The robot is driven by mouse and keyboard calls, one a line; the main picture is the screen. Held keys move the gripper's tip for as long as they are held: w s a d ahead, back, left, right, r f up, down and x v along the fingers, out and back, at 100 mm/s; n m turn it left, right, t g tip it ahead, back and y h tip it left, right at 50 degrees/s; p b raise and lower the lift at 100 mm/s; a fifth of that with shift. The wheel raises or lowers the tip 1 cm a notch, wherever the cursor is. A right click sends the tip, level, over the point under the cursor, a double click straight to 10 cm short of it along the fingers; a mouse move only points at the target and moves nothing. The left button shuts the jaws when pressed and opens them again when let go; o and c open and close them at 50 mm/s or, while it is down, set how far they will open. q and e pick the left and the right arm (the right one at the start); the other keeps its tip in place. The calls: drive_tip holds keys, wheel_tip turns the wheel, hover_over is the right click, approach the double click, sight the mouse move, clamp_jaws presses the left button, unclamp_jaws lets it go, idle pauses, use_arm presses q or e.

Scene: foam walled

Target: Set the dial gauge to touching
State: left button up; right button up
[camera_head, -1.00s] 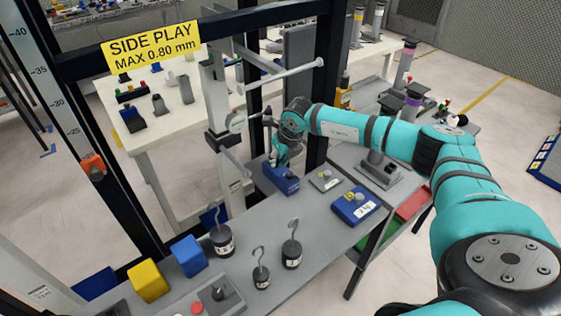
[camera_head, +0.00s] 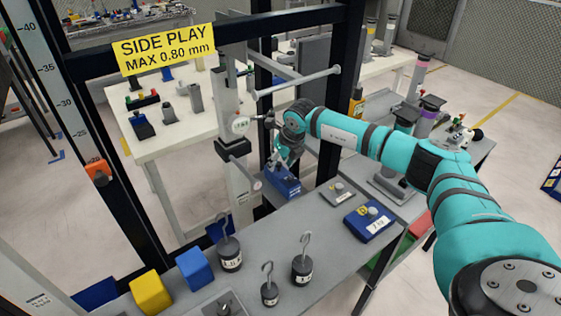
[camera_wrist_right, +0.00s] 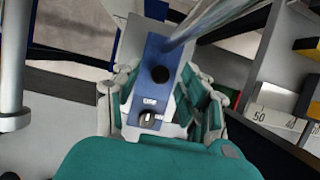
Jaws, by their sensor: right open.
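In the right wrist view the blue block (camera_wrist_right: 155,97) lies between the open fingers (camera_wrist_right: 160,108). It carries a round black knob and a small rotary switch with a white label. I cannot tell whether the fingers touch it, or whether the gauge tip touches anything. My left gripper is out of view.
Hooked weights (camera_head: 229,255), a blue cube (camera_head: 194,268) and a yellow cube (camera_head: 150,293) stand on the near bench. A blue box (camera_head: 369,222) lies to the right. A horizontal bar (camera_head: 297,82) and black frame posts stand close to my arm.

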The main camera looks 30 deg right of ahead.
drive_tip(key=v, duration=1.2)
drive_tip(key=shift+w, duration=0.1)
